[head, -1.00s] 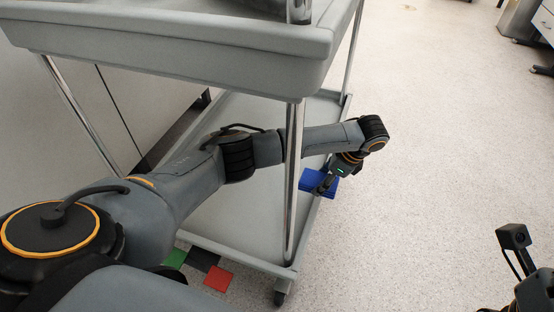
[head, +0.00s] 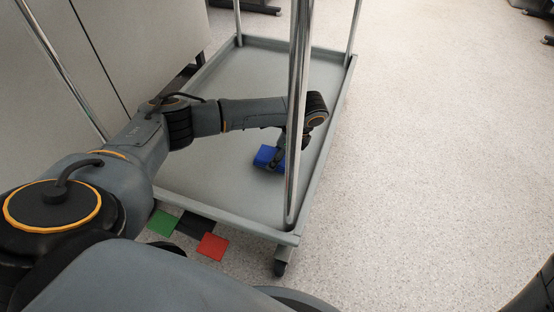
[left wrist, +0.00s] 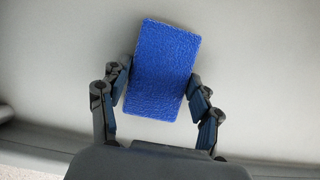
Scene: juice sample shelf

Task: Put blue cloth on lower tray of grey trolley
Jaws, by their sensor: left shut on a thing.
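The blue cloth (head: 268,156) looks like a small folded block. My left gripper (head: 280,157) reaches in between the trolley's posts and is shut on it. The cloth is over the lower tray (head: 240,85) of the grey trolley, inside its right rim. In the left wrist view the cloth (left wrist: 162,70) is tilted between the two fingers (left wrist: 160,90), with the grey tray surface behind it. I cannot tell whether the cloth touches the tray. My right gripper is out of view.
A chrome post (head: 298,110) stands in front of my left wrist. The lower tray is otherwise bare. Green (head: 162,222), black (head: 194,226) and red (head: 212,246) squares lie on the floor by the trolley. Open floor (head: 440,150) lies to the right.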

